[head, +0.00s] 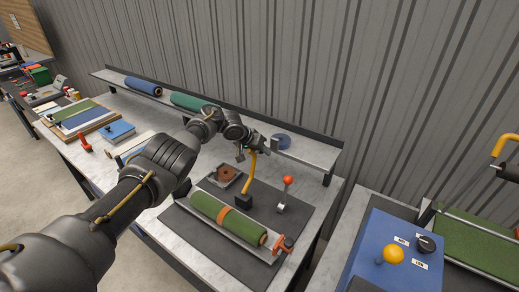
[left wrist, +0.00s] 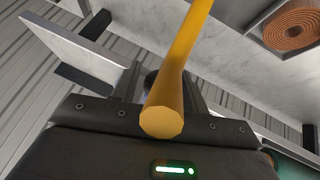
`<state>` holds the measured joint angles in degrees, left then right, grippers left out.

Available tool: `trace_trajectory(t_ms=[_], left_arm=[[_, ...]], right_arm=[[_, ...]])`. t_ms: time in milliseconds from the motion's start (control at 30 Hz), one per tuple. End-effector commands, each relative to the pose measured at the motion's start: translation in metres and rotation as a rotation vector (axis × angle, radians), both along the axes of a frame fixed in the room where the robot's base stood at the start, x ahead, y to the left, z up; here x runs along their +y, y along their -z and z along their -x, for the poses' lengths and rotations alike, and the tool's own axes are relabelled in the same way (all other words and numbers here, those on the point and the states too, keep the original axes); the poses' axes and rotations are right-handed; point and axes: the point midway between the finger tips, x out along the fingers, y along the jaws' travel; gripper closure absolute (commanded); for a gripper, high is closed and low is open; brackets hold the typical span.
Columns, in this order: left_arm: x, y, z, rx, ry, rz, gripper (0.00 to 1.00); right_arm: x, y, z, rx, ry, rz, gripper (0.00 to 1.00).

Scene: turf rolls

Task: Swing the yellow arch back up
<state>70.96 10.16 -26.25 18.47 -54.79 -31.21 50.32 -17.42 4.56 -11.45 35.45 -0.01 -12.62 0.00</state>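My left gripper (head: 247,149) is at the arch's upper end. In the left wrist view the yellow bar (left wrist: 180,62) runs between the two dark fingers, its blunt end towards the camera. The bar hides the inner finger faces, so I cannot tell whether they touch it. A green turf roll with an orange band (head: 237,222) lies in front of the arch. My right gripper is out of view.
A lever with an orange ball (head: 288,180) stands right of the arch. A brown coil (head: 228,173) sits to its left. A raised shelf (head: 306,152) runs behind. A blue panel with a yellow knob (head: 393,254) and another yellow arch (head: 504,145) are at right.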

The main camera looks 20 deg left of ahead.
Motion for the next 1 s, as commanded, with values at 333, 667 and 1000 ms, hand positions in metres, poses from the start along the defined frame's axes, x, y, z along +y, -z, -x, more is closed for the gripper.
trace_trajectory(t_ms=[333,667,1000], left_arm=[[0.001,-0.004,-0.001,-0.007,-0.002,0.002,0.46],[0.011,-0.026,0.01,-0.01,0.0,0.001,0.46],[0.031,-0.068,0.037,-0.012,-0.001,0.001,0.46]], right_arm=[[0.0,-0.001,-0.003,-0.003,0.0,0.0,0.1],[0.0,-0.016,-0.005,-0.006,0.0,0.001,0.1],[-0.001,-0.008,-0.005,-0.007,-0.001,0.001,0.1]])
